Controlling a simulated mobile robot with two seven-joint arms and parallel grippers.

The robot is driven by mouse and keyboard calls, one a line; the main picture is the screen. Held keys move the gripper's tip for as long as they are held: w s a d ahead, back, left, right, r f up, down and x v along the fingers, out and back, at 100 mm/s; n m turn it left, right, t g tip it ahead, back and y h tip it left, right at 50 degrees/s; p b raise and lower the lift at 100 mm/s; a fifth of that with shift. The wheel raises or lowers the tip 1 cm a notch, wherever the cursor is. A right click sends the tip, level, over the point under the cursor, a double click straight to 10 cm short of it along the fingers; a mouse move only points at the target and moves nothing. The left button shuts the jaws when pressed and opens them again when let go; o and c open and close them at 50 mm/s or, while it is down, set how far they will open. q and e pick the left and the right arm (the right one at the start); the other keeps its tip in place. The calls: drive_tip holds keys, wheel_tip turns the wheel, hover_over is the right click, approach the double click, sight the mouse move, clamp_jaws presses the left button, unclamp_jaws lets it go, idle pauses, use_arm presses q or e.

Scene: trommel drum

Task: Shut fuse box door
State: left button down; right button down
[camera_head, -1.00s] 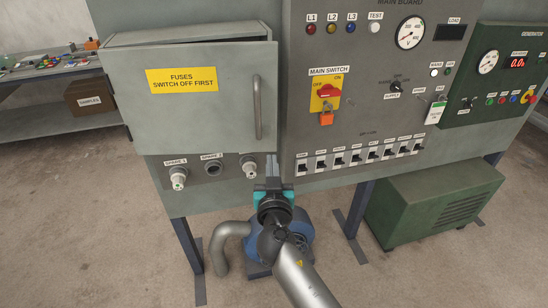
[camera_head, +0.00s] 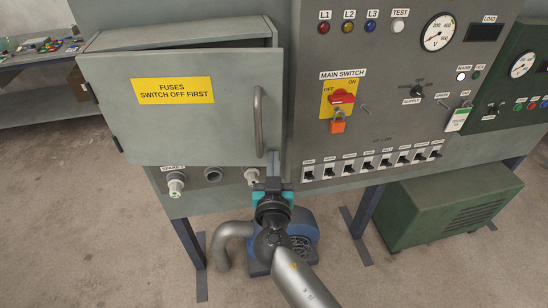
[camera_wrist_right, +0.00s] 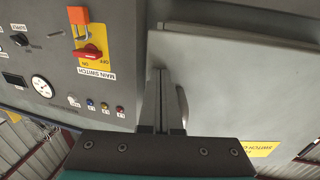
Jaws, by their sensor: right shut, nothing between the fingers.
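The fuse box door (camera_head: 190,125) is a grey panel with a yellow "FUSES SWITCH OFF FIRST" label and an upright bar handle (camera_head: 259,122) near its right edge. Its hinges are on the left. It stands ajar, with a dark gap between it and the fuse box (camera_head: 180,35) along the top. My right gripper (camera_head: 273,162) is shut and empty at the door's lower right corner, below the handle. In the right wrist view the fingers (camera_wrist_right: 158,85) lie alongside the door's edge (camera_wrist_right: 215,65); I cannot tell whether they touch it. My left gripper is not in view.
Right of the door is the main board with a red main switch (camera_head: 341,97), an orange padlock (camera_head: 338,127) and a row of small breakers (camera_head: 370,163). Fuse holders (camera_head: 176,185) stick out below the door. A blue pump (camera_head: 300,240) and a green cabinet (camera_head: 450,205) stand below.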

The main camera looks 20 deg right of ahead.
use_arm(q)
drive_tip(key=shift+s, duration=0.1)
